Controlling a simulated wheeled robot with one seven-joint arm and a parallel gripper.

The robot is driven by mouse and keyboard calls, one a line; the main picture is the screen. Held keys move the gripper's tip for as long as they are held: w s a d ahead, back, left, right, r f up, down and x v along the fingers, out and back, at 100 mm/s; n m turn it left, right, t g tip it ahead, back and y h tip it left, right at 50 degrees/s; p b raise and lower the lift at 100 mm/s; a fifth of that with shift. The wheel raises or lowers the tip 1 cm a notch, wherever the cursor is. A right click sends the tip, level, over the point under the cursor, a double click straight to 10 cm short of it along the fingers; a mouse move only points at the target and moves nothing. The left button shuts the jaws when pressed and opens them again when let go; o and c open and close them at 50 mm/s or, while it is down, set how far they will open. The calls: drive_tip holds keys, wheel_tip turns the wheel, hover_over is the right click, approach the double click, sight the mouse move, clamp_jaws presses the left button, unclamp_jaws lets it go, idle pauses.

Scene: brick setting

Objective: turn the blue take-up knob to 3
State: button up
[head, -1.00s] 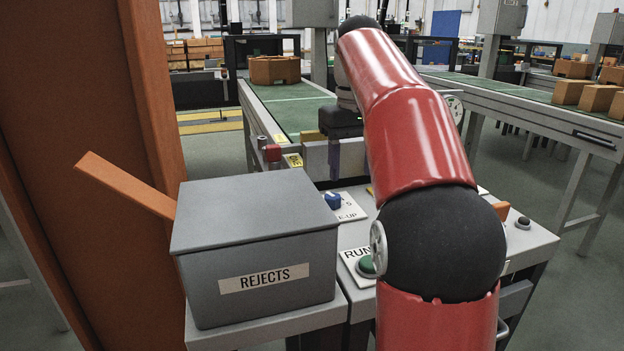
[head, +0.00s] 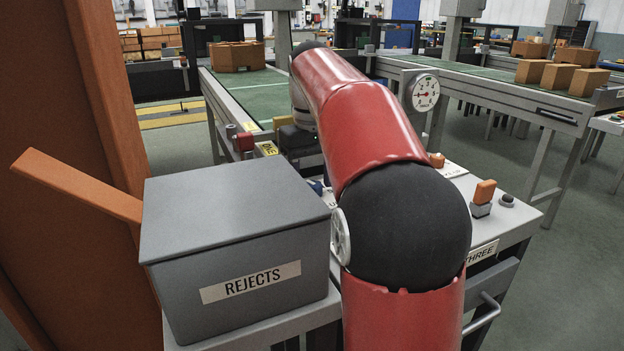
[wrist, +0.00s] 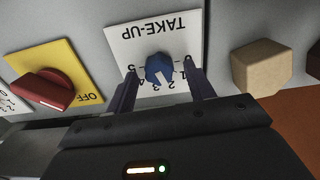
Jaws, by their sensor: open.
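The blue take-up knob (wrist: 158,70) sits on a white plate (wrist: 158,38) marked TAKE-UP, upside down in the wrist view. Small numbers curve along the knob's lower side there, partly covered by the fingers. A pale pointer mark on the knob faces down toward the middle numbers; I cannot tell the exact number. My gripper (wrist: 161,68) is open, with one finger on each side of the knob and visible gaps between. In the head view only a sliver of the knob (head: 316,187) shows between the rejects box and my arm.
A red knob (wrist: 42,90) on a yellow OFF plate lies left of the take-up plate, and a tan block (wrist: 258,67) right. The grey REJECTS box (head: 240,220) stands close left of my arm. A gauge (head: 425,92) and an orange switch (head: 484,192) are to the right.

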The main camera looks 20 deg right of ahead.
drive_tip(key=c, duration=1)
drive_tip(key=shift+o, duration=0.2)
drive_tip(key=shift+r, duration=0.1)
drive_tip(key=shift+m+p, duration=0.8)
drive_tip(key=shift+m, duration=0.3)
drive_tip(key=m, duration=0.4)
drive_tip(key=shift+d+m, duration=0.15)
drive_tip(key=shift+m, duration=0.15)
drive_tip(key=o, duration=1)
drive_tip(key=shift+c, duration=0.2)
